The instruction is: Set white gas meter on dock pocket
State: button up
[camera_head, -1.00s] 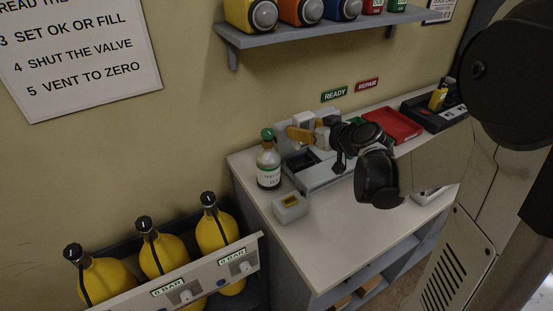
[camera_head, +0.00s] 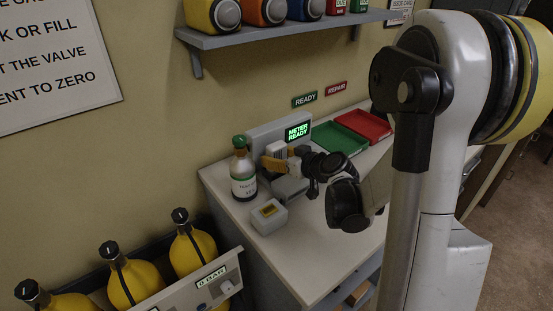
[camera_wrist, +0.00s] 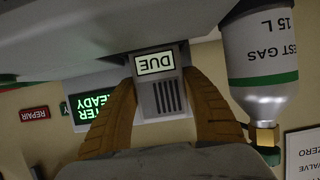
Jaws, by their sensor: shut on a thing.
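The white gas meter (camera_head: 279,149) is held upright at the dock, low in front of its back panel. In the wrist view the meter (camera_wrist: 168,97) appears upside down, with a "DUE" label and dark slots. My gripper (camera_head: 275,164) has its tan fingers shut on the meter's two sides; the fingers (camera_wrist: 160,108) also show in the wrist view. The grey dock (camera_head: 290,190) has a lit green screen reading "METER READY". The pocket is hidden behind my gripper and the meter, so I cannot tell whether the meter touches its floor.
A test gas bottle (camera_head: 243,172) stands close left of the dock. Green (camera_head: 338,139) and red (camera_head: 366,125) trays lie right of the dock.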

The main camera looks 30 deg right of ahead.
jog(key=shift+f, duration=0.1)
jog(key=o, duration=1.3)
